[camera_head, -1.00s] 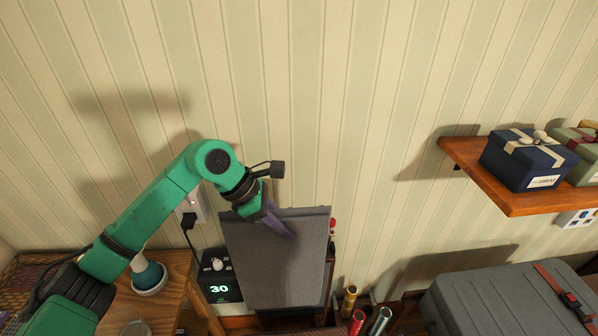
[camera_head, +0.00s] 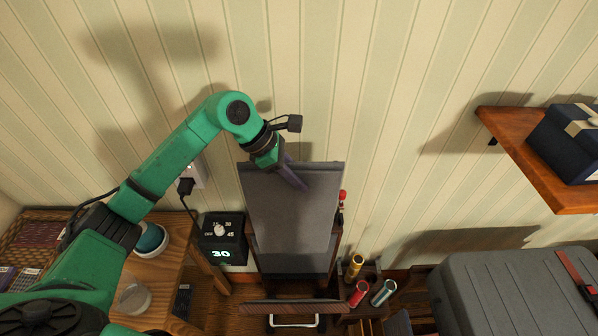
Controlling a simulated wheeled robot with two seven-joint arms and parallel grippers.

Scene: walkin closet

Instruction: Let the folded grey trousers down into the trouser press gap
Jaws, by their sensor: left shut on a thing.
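The folded grey trousers (camera_head: 292,225) hang as a flat panel in front of the wall. My left gripper (camera_head: 295,175) is shut on their top edge, with its purple-grey finger lying across the cloth. The trouser press (camera_head: 290,304) shows below and in front of the trousers, as a dark panel with a pale handle. A wooden side of its frame shows beside the trousers' lower right edge. I cannot tell whether the lower hem is inside the gap. My right gripper is not in view.
A timer box (camera_head: 222,240) reading 30 stands left of the trousers. A wooden side table (camera_head: 180,262) is farther left. Coloured rolls (camera_head: 358,292) stand at the right, near a grey suitcase (camera_head: 505,290). A wall shelf (camera_head: 530,160) holds a navy gift box (camera_head: 570,145).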

